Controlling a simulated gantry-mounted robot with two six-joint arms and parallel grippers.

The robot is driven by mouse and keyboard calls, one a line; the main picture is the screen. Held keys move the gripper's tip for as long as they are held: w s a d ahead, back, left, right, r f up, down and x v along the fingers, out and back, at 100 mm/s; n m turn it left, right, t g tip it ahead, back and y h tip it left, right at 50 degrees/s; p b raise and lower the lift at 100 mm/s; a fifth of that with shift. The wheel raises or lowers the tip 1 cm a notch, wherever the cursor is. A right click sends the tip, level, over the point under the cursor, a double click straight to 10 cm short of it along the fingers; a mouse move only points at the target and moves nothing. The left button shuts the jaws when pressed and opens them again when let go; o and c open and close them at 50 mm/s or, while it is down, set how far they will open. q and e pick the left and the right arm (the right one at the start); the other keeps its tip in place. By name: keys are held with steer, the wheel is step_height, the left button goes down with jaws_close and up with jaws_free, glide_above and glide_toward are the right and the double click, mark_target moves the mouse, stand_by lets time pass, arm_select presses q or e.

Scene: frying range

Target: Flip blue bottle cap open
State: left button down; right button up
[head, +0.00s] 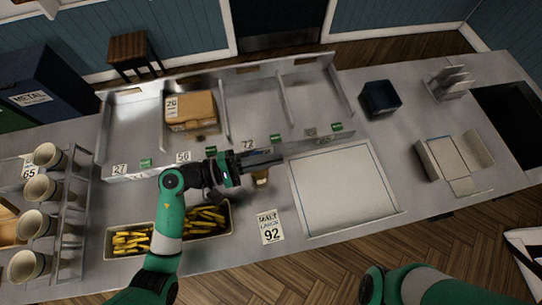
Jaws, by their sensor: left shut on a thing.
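My left gripper (270,159) reaches right over the counter, just in front of the metal bin unit. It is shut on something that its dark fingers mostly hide. A small tan-brown object (261,177) shows just below the fingers, and I cannot tell what it is or whether it is the held thing. I cannot make out a blue bottle or its cap. Part of my right arm shows at the bottom right; its gripper is out of view.
A fries tray (112,250) lies below my left wrist. A card marked 92 (270,227) and a white framed board (343,187) lie to the right. A dark blue box (380,98) and an open carton (447,158) stand further right. Cups (40,188) stand in a left rack.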

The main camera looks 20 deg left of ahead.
arm_select(q)
steer(key=shift+w+a+n, duration=0.1)
steer(key=shift+n, duration=0.4)
steer(key=w+a+n+p, duration=0.1)
steer(key=w+a+n, duration=0.1)
steer(key=n, duration=0.8)
steer(key=w+a+f+n+p, duration=0.1)
steer(key=w+a+n+p, duration=0.1)
steer(key=n, duration=0.9)
steer(key=shift+w+n+p, duration=0.3)
steer(key=shift+w, duration=0.45)
steer(key=shift+f, duration=0.1)
steer(key=c, duration=1)
jaws_free()
